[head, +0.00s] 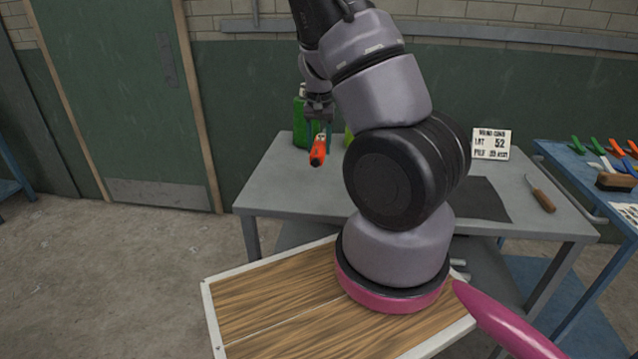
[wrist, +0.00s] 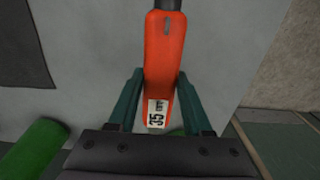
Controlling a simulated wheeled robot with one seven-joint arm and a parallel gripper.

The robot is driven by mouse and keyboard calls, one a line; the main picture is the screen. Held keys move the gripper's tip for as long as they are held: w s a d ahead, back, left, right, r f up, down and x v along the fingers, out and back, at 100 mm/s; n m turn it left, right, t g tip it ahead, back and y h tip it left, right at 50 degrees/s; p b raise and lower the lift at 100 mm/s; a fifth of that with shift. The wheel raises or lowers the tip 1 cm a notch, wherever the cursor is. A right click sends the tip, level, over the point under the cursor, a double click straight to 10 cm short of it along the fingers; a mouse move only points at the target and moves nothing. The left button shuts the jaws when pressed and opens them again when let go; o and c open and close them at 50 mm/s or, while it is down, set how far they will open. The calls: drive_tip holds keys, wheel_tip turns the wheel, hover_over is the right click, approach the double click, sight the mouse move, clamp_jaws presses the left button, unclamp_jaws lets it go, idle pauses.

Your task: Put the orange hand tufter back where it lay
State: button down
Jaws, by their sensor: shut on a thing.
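The orange hand tufter (head: 318,152) is in my gripper (head: 318,131), above the left part of the grey table. In the wrist view the orange tufter (wrist: 164,55) stands between the two dark green fingers of my gripper (wrist: 159,75), which are shut on it. Its orange body carries a white label reading 35 mm near the fingers, and its dark far end runs out of the top of the picture. On the blue table (head: 545,150) at the right lie several tools with green and orange handles (head: 615,147).
A green container (head: 300,125) stands behind my gripper. The table's left front is clear. My arm hides its middle.

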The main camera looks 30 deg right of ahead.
drive_tip(key=f, duration=0.9)
drive_tip(key=shift+d+f, duration=0.2)
drive_tip(key=shift+f, duration=0.1)
drive_tip(key=shift+c, duration=1.6)
unclamp_jaws()
drive_tip(key=shift+s, duration=0.1)
drive_tip(key=shift+r, duration=0.1)
wheel_tip(320, 180, up, 12)
drive_tip(key=shift+a+f, duration=0.1)
drive_tip(key=shift+f, duration=0.05)
wheel_tip(320, 180, up, 9)
drive_tip(key=t+y, duration=0.1)
drive_tip(key=y, duration=0.1)
hover_over(320, 183)
drive_tip(key=s+a, duration=0.2)
drive_tip(key=a, duration=0.3)
drive_tip(key=s+a+r+n+t+y, duration=0.1)
drive_tip(key=s+a+r, duration=0.1)
drive_tip(key=r, duration=0.3)
drive_tip(key=s+a+r+t, duration=0.1)
drive_tip(key=s+a+r, duration=0.15)
drive_tip(key=r, duration=0.25)
drive_tip(key=s+a+r+n+t+h, duration=0.1)
drive_tip(key=s+a+r+t, duration=0.2)
drive_tip(key=s+r, duration=0.7)
drive_tip(key=shift+s+a+n+t, duration=0.3)
drive_tip(key=shift+s+a+t, duration=0.15)
drive_tip(key=shift+s, duration=1.1)
